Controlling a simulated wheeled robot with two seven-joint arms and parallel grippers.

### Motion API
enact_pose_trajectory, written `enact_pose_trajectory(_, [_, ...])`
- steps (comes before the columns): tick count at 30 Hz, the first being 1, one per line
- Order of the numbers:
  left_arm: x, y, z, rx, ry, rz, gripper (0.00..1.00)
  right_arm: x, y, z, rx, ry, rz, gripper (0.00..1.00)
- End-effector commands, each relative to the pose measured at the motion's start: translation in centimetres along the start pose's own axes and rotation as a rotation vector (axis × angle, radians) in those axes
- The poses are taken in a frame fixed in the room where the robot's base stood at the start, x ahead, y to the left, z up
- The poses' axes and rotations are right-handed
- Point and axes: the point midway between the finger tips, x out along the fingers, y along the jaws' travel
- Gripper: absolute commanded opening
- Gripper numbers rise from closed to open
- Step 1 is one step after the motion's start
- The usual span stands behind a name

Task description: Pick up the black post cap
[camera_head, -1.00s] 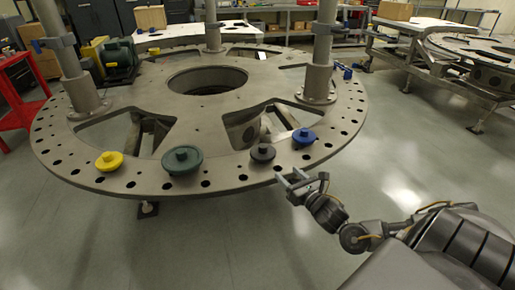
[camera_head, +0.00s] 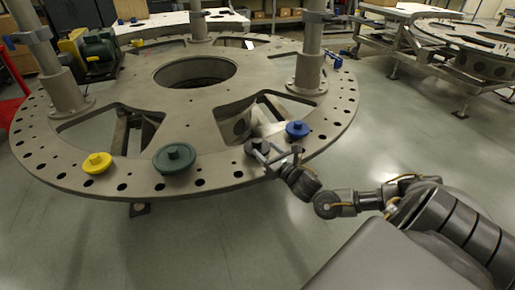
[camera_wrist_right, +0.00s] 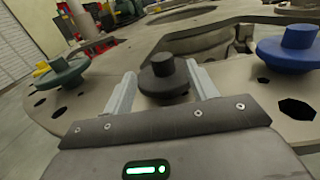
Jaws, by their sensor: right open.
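The black post cap (camera_wrist_right: 163,76) sits on the turret plate, a round disc with a raised knob. In the right wrist view it stands between the two fingers of my right gripper (camera_wrist_right: 163,92), which is open, with a finger on each side. I cannot tell whether the fingers touch it. In the head view my right gripper (camera_head: 275,155) is at the plate's front rim and mostly hides the black cap. My left gripper is not in view.
The blue cap (camera_head: 297,130) sits close to the right of my right gripper. The green cap (camera_head: 174,158) and yellow cap (camera_head: 97,163) sit to the left on the turret plate (camera_head: 217,143). Upright posts (camera_head: 309,60) rise from the plate. Open floor lies in front.

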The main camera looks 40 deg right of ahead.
Motion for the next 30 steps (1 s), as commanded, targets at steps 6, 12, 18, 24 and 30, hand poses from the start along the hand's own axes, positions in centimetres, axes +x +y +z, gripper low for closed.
enact_pose_trajectory(6, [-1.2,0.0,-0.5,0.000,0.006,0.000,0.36,3.3,-0.3,0.3,-0.001,-0.003,-0.002,0.58])
enact_pose_trajectory(12, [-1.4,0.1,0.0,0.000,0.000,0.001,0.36,4.7,-0.3,0.0,0.000,-0.001,-0.001,0.58])
enact_pose_trajectory(18, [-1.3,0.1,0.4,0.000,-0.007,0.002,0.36,4.7,-0.3,0.0,0.000,0.000,0.000,0.56])
enact_pose_trajectory(24, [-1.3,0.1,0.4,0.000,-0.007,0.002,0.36,4.7,-0.3,0.0,0.000,0.000,-0.001,0.30])
enact_pose_trajectory(30, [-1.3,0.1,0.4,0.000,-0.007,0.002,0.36,4.7,-0.3,0.0,0.000,0.000,-0.001,0.04])
